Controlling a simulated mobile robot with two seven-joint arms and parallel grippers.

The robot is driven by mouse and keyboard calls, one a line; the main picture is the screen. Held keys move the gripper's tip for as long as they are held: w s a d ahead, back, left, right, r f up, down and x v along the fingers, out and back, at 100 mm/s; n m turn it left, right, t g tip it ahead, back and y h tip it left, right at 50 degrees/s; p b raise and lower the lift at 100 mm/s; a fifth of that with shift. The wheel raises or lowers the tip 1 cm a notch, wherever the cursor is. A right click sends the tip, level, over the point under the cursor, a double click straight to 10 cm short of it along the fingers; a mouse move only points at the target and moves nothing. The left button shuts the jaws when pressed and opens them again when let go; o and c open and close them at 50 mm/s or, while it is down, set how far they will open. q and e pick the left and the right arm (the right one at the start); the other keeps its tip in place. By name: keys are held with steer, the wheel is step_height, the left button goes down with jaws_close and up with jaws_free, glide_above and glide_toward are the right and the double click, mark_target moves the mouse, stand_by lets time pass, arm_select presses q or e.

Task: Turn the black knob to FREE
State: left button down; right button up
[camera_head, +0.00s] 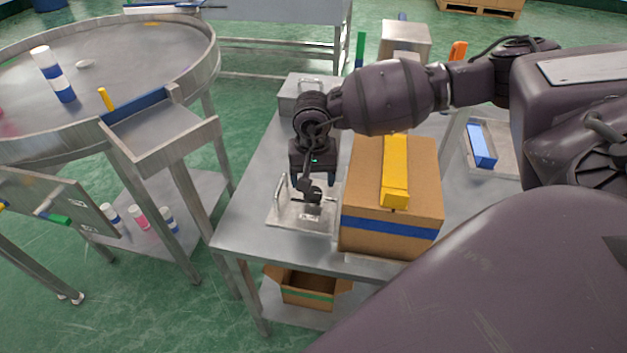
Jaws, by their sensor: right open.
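My right gripper (312,190) points down over a small metal plate (285,218) on the steel table. The plate has a wire handle at its left and a small label near its front. A small dark part shows at the fingertips, and I cannot tell whether it is the black knob or the fingers themselves. The knob's setting and any FREE marking are too small to read. The right gripper is open. My left gripper is not in view.
A cardboard box (390,226) with blue tape and a yellow bar (395,180) on top stands close to the plate's right. A metal box (290,97) sits behind the gripper. A round steel table (120,60) stands at the left. The table (240,225) is bare left of the plate.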

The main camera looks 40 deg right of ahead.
mark_target(313, 192)
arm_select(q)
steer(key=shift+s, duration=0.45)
arm_select(e)
step_height(313, 192, up, 7)
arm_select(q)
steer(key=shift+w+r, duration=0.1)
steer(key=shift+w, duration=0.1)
arm_select(e)
steer(key=shift+f, duration=0.1)
